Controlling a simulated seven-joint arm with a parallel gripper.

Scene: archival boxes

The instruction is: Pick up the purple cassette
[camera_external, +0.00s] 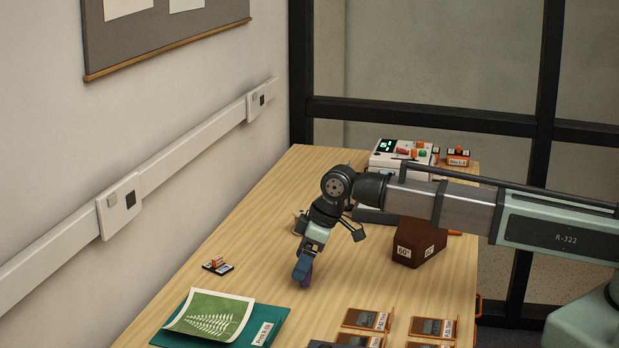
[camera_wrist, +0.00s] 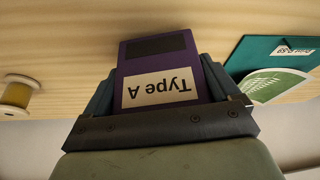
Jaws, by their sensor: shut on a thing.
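The purple cassette (camera_wrist: 158,59) has a cream label reading "Type A" and a dark strip, and it sits between my two fingers in the wrist view. My gripper (camera_wrist: 160,88) is shut on it, one finger along each side. In the external view my gripper (camera_external: 302,268) points down over the middle of the table, with a bit of the purple cassette (camera_external: 308,277) showing at the fingertips. I cannot tell from these frames whether the cassette touches the table.
A teal folder (camera_external: 276,319) with a green fern print (camera_external: 212,315) lies at the front left. Several brown-edged cassettes or cards (camera_external: 368,319) lie at the front. A dark brown box (camera_external: 419,243) and a white device (camera_external: 401,153) stand behind.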

